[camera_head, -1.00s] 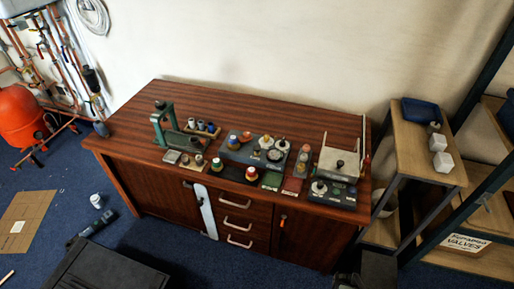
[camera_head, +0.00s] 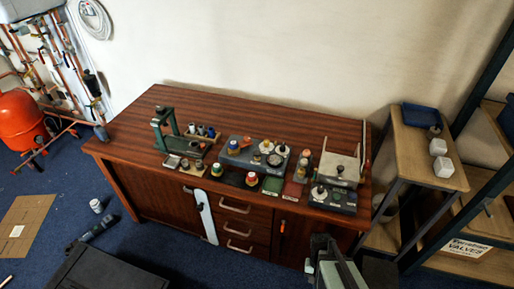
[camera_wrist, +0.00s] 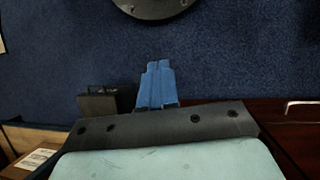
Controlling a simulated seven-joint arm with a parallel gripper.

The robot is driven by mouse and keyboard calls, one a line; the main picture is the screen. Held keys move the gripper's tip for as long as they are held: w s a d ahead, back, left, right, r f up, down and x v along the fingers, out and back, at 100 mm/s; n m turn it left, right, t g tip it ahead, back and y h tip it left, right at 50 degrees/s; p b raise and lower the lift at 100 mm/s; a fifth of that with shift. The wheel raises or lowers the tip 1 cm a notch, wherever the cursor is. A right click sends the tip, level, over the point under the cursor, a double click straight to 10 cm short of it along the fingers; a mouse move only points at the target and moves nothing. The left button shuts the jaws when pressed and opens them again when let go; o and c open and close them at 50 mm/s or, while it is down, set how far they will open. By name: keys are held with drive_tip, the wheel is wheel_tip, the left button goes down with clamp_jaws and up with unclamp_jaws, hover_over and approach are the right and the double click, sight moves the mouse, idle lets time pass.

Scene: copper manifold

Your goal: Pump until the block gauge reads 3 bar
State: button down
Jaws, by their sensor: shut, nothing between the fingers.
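My gripper (camera_wrist: 158,84) shows in the wrist view as blue fingers closed together, with nothing between them, over blue carpet. In the head view part of my arm rises at the bottom, in front of the bench and apart from the bench-top items. A grey block (camera_head: 239,158) with knobs and a round pale-faced gauge (camera_head: 267,147) stands mid-bench. Its reading is too small to tell. To its right is a pale box-like unit (camera_head: 339,165) with a dark knob and an upright rod (camera_head: 365,148) beside it, possibly the pump. A smaller dark block (camera_head: 334,200) sits before it.
The wooden bench (camera_head: 270,107) is clear along its back. A green press-like tool (camera_head: 163,130) and small fittings stand at its left. A shelf (camera_head: 420,150) with white blocks is at right. Copper pipes and a red tank (camera_head: 20,117) are far left.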

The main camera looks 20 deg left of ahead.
drive_tip(key=w+a+r+t, duration=0.2)
drive_tip(key=w+a+r, duration=0.3)
drive_tip(key=a+r, duration=0.45)
drive_tip(key=w+a+r+t, duration=0.2)
drive_tip(key=w+a+r, duration=0.4)
drive_tip(key=a, duration=0.7)
drive_tip(key=w+a+r+t, duration=0.1)
drive_tip(key=w+a+r, duration=0.2)
drive_tip(key=w+r, duration=0.3)
drive_tip(key=w+a+r+t+y, duration=0.1)
drive_tip(key=w+a+r, duration=0.3)
drive_tip(key=r, duration=0.9)
drive_tip(key=w+a+r+t, duration=0.1)
drive_tip(key=w+a+r, duration=0.3)
drive_tip(key=w+r, duration=0.3)
wheel_tip(320, 180, up, 4)
drive_tip(key=shift+w+f+m+t+y, duration=0.15)
drive_tip(key=shift+w+m+t+y, duration=0.15)
drive_tip(key=shift+w+t+y, duration=0.1)
hover_over(258, 152)
drive_tip(key=s, duration=0.1)
wheel_tip(258, 152, down, 12)
drive_tip(key=shift+r, duration=0.1)
drive_tip(key=shift+f, duration=0.9)
